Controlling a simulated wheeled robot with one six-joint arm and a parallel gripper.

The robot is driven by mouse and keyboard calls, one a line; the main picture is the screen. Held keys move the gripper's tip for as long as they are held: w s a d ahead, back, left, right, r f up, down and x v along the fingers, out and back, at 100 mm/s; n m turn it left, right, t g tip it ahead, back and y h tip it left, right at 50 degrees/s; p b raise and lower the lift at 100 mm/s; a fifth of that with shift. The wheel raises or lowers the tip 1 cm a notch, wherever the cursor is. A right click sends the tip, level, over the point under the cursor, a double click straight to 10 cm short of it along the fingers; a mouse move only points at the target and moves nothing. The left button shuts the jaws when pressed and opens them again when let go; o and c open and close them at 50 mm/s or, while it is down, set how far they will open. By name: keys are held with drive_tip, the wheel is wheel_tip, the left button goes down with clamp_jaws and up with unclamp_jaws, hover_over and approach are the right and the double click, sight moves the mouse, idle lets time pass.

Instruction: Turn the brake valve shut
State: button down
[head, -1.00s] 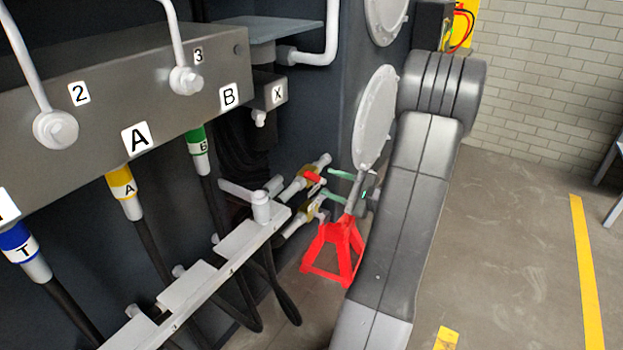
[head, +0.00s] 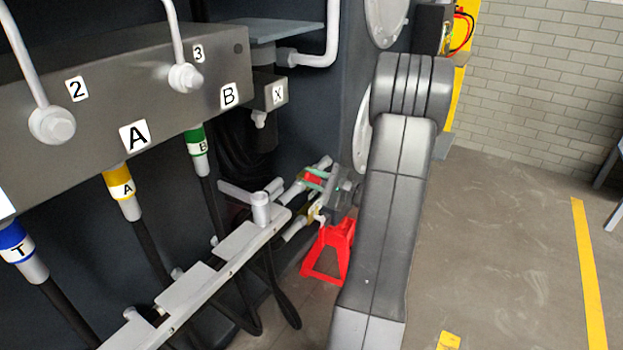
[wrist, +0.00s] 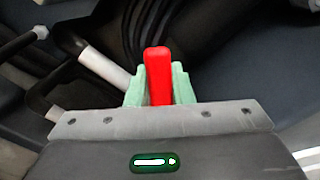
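A small valve with a red handle (head: 313,180) sits on the pipe fittings by the dark chassis wall, in the middle of the head view. My gripper (head: 315,180) has reached it from the right, with its green fingers on either side of the handle. In the wrist view the red handle (wrist: 158,75) stands upright between the green fingers (wrist: 159,88), with no clear gap on either side. The gripper looks shut on it. My gripper and wrist hide part of the valve body and of the lower fitting beside it.
A red stand (head: 328,252) is on the floor just below my gripper. A grey rail (head: 225,255) with a post and hanging hoses lies to the left. A grey block (head: 110,110) with lettered labels is at upper left. Floor to the right is open.

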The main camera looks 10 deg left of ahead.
drive_tip(key=shift+r, duration=0.15)
drive_tip(key=p, duration=0.1)
drive_tip(key=r+m+p, duration=0.1)
drive_tip(key=shift+w+d+m+p, duration=0.15)
drive_tip(key=shift+w+m+p, duration=0.15)
drive_tip(key=shift+w+p, duration=0.1)
drive_tip(key=m+p, duration=0.1)
drive_tip(key=w+r+m+p, duration=0.1)
drive_tip(key=p, duration=0.1)
drive_tip(key=shift+w+d, duration=0.2)
drive_tip(key=shift+d, duration=0.05)
drive_tip(key=m+p, duration=0.1)
drive_tip(key=w+m+p, duration=0.1)
drive_tip(key=p, duration=0.1)
drive_tip(key=shift+w+d+r+m, duration=0.25)
drive_tip(key=shift+d+r+m, duration=0.05)
drive_tip(key=shift+r+m, duration=0.1)
drive_tip(key=shift+w+d+f+m+p, duration=0.1)
drive_tip(key=shift+w+d+m+p, duration=0.1)
drive_tip(key=shift+w+m+p, duration=0.45)
drive_tip(key=shift+w+d+m+p, duration=0.2)
drive_tip(key=shift+w+m+p, duration=0.25)
drive_tip(key=shift+m+p, duration=0.4)
drive_tip(key=c, duration=1.3)
unclamp_jaws()
drive_tip(key=shift+o, duration=0.2)
drive_tip(key=shift+d, duration=0.1)
